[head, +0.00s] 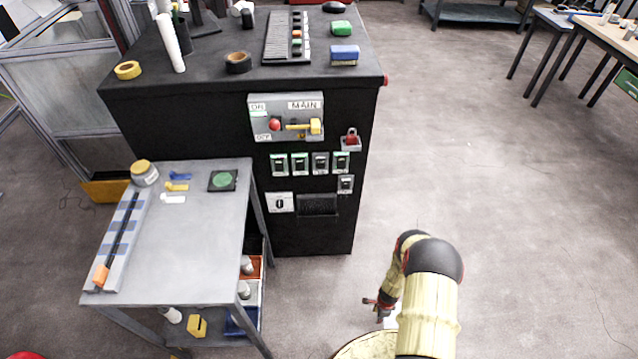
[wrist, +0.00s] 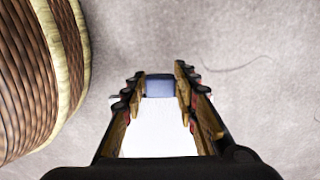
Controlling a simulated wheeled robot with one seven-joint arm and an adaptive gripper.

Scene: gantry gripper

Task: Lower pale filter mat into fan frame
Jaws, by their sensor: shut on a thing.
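In the wrist view my gripper (wrist: 160,78) is shut on a white, flat-looking thing, which I take as the pale filter mat (wrist: 158,130). A dark blue-grey block shows at its far end between the fingertips. A bit of white shows below the gripper in the head view (head: 391,322). I cannot pick out the fan frame for sure; a dark ribbed opening (head: 317,205) sits low in the cabinet front.
The black cabinet (head: 310,235) carries a switch panel (head: 286,118) and several small switches. A grey side table (head: 195,255) stands at left with a dark square plate with a green disc (head: 222,181). Brown ribbed round thing (wrist: 35,75) is close left of my gripper.

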